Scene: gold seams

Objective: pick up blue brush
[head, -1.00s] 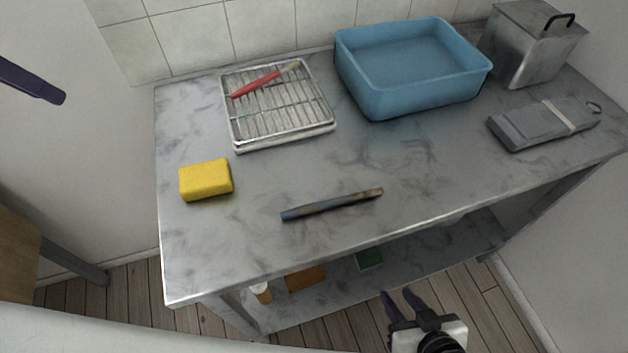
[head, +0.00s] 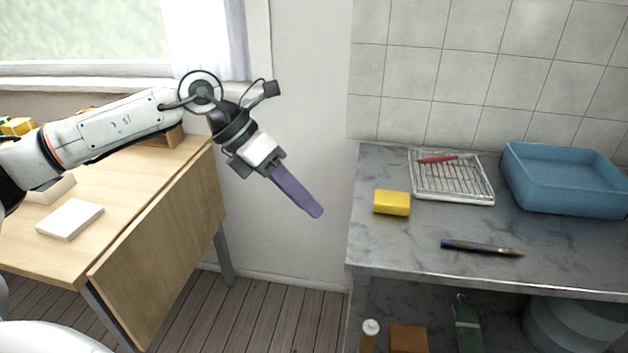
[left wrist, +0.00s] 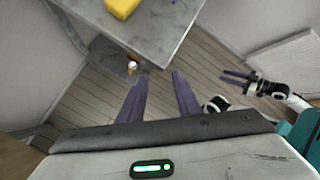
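The blue brush (head: 482,248) lies flat near the front edge of the grey marbled counter (head: 420,240), its blue handle to the left and a brownish end to the right. My left gripper (head: 316,210) hangs in the air left of the counter, apart from the brush. In the left wrist view its two purple fingers (left wrist: 159,80) are spread with nothing between them. My right gripper (left wrist: 230,76) shows small at the right of the left wrist view, its fingers apart and empty. It is out of the head view. The brush is not visible in the left wrist view.
A yellow sponge (head: 391,203), a wire rack (head: 474,196) with a red-handled brush (head: 437,159) and a blue basin (head: 565,198) stand on the counter. A lower shelf holds a bottle (head: 369,335) and other items. A wooden table (head: 160,260) stands at left.

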